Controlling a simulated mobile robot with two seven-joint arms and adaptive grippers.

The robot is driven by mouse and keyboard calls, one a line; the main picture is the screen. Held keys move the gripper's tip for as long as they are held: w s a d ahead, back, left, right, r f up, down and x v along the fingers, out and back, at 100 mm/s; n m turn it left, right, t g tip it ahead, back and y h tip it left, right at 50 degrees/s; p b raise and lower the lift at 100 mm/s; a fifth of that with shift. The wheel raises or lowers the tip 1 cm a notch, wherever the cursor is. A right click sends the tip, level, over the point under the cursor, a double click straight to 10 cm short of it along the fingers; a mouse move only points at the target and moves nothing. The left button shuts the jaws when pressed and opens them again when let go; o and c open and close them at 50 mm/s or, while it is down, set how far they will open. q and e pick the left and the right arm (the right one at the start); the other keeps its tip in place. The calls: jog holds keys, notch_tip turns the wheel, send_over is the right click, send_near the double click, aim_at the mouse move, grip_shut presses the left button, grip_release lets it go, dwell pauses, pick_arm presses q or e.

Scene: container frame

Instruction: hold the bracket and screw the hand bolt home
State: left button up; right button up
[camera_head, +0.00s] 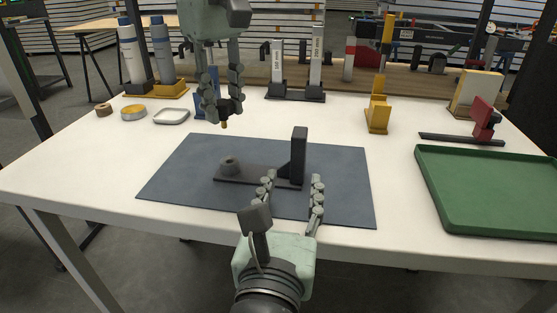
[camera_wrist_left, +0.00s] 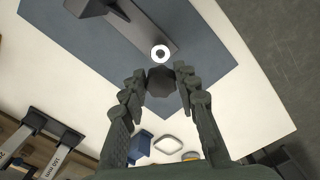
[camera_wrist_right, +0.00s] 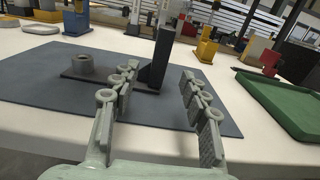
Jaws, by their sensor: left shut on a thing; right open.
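The dark bracket (camera_head: 262,180) lies on the blue-grey mat (camera_head: 345,203), its round boss (camera_head: 230,165) at the left end and its upright post (camera_head: 299,150) at the right. My left gripper (camera_head: 224,106) is shut on the dark-headed hand bolt (camera_wrist_left: 161,82), whose brass-coloured tip (camera_head: 224,124) points down. The bolt is apart from the bracket, raised beyond the boss. A pale ring (camera_wrist_left: 160,53) shows on the boss in the left wrist view. My right gripper (camera_head: 293,182) is open and empty, just in front of the post; the post also shows in the right wrist view (camera_wrist_right: 160,58).
A green tray (camera_head: 450,215) lies on the right of the white table (camera_head: 80,165). A red clamp-like tool (camera_head: 483,118) and a yellow stand (camera_head: 377,115) are behind it. Small dishes (camera_head: 171,116) and bottles (camera_head: 160,50) stand at back left. The front left tabletop is clear.

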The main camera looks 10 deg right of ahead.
aim_at(300, 146)
jog(key=x, duration=1.2)
grip_shut()
dwell(0.5)
